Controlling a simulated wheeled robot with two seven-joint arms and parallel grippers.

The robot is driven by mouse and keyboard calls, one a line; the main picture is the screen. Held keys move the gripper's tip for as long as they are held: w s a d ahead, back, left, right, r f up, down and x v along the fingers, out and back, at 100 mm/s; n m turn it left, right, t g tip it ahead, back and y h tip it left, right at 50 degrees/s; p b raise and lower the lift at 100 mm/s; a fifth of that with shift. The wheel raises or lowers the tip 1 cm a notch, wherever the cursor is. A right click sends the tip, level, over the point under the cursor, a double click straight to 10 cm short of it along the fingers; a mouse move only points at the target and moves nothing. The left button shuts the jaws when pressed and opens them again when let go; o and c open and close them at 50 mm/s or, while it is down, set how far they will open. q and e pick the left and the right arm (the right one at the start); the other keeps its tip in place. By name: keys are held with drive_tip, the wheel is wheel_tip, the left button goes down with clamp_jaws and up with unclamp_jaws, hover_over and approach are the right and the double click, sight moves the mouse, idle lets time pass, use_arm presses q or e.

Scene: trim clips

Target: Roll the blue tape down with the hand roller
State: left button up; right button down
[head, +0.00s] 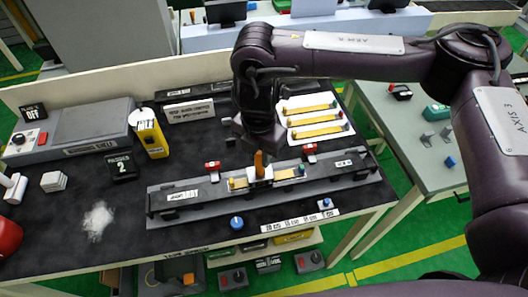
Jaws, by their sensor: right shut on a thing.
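My right gripper (259,142) reaches down from the right over the long grey fixture (218,196) on the bench. It is shut on the hand roller, whose orange handle (259,163) shows below the jaws. The roller's lower end is at a yellow strip (284,175) in the middle of the fixture; I cannot tell whether it touches. A small blue bit (301,169) shows at the strip's right end; I cannot tell whether it is the blue tape. The roller and gripper hide part of the strip. My left gripper is not in view.
A white tray (293,104) with yellow strips lies at the back right. A blue knob (236,222) is in front. A yellow box (151,138) and a black "2" sign (122,167) stand left.

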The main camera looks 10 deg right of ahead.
drive_tip(key=shift+s+a+f, duration=0.1)
drive_tip(key=shift+a+f, duration=0.05)
drive_tip(key=shift+a, duration=0.45)
drive_tip(key=shift+s+a+f, duration=0.1)
drive_tip(key=shift+a, duration=0.45)
drive_tip(key=shift+r, duration=0.1)
drive_tip(key=shift+w+r+p, duration=0.15)
drive_tip(key=shift+r+p, duration=0.35)
drive_tip(key=shift+p, duration=0.1)
drive_tip(key=shift+w+r+p, duration=0.15)
drive_tip(key=shift+r+p, duration=0.35)
drive_tip(key=shift+p, duration=0.1)
wheel_tip(320, 180, up, 6)
drive_tip(key=p, duration=0.5)
drive_tip(key=shift+r+p, duration=0.15)
drive_tip(key=shift+p, duration=0.25)
drive_tip(key=shift+a, duration=0.1)
